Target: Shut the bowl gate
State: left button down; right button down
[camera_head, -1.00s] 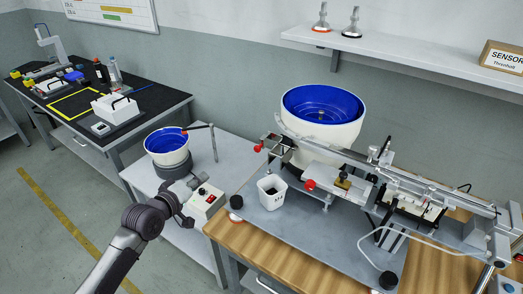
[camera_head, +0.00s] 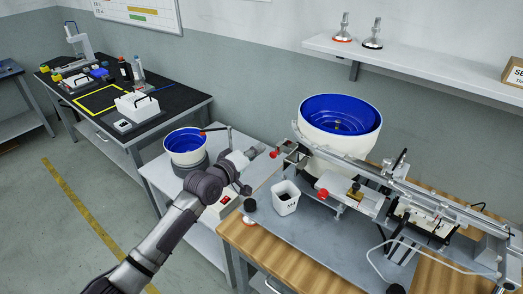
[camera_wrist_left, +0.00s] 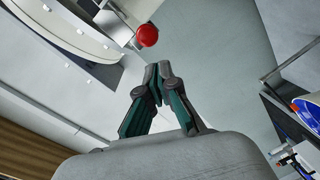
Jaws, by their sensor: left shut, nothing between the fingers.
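The large white feeder bowl (camera_head: 322,142) with a blue inside stands on the gantry rig. At its left side, near the start of the rail, is a lever with a red ball knob (camera_head: 275,155), which I take to be the gate handle. How far the gate stands open is too small to tell. My left gripper (camera_head: 256,151) is just left of this knob, its fingers shut and empty. In the left wrist view a red ball (camera_wrist_left: 147,35) lies just beyond the closed fingertips (camera_wrist_left: 158,72), with a gap visible in the picture. My right gripper is out of view.
A second red knob (camera_head: 322,194) sits on the rig, right of a white square cup (camera_head: 286,198). A smaller blue-lined bowl (camera_head: 186,145) stands on the side table behind my left arm. A wooden bench (camera_head: 240,238) carries the rig. Floor at left is clear.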

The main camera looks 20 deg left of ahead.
pick_arm(q)
jog(key=shift+s+d+f, duration=0.2)
jog(key=shift+d+f, duration=0.1)
jog(key=shift+d, duration=0.45)
jog(key=d+p, duration=0.1)
jog(key=s+d+p, duration=0.1)
jog(key=d+p, duration=0.1)
jog(key=shift+s+d, duration=0.2)
jog(key=shift+d, duration=0.05)
